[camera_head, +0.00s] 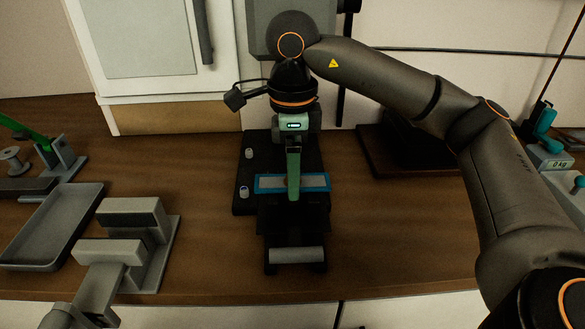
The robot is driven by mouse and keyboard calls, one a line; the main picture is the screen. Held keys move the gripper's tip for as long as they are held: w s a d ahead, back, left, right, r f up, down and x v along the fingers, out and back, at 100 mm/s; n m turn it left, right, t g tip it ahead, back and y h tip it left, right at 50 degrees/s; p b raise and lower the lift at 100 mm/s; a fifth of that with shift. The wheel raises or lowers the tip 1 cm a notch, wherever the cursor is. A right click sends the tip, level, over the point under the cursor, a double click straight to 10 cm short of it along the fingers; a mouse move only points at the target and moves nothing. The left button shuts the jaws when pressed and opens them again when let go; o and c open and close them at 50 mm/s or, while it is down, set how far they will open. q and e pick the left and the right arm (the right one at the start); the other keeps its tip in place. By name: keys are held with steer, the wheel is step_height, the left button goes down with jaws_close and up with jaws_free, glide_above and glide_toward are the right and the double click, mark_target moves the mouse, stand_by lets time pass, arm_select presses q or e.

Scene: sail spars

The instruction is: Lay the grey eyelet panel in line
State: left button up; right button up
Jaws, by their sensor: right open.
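A light grey strip with a blue border (314,182), which looks like the grey eyelet panel, lies crosswise on a dark base plate (246,205). Its eyelets are too small to make out. My right gripper (293,195) points down over the middle of the strip. A green finger of it crosses in front of the strip and hides its centre. The gripper is open; I cannot tell whether it touches the strip.
Two small light pegs (244,191) stand on the plate's left side. A roller (296,255) sits at its front. A dark board (385,160) and a scale (550,160) are to the right. Bare wood lies between.

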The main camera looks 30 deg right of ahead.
steer(key=shift+r, duration=0.1)
step_height(320, 180, up, 7)
steer(key=p, duration=0.5)
steer(key=shift+p, duration=0.35)
steer(key=shift+s, duration=0.1)
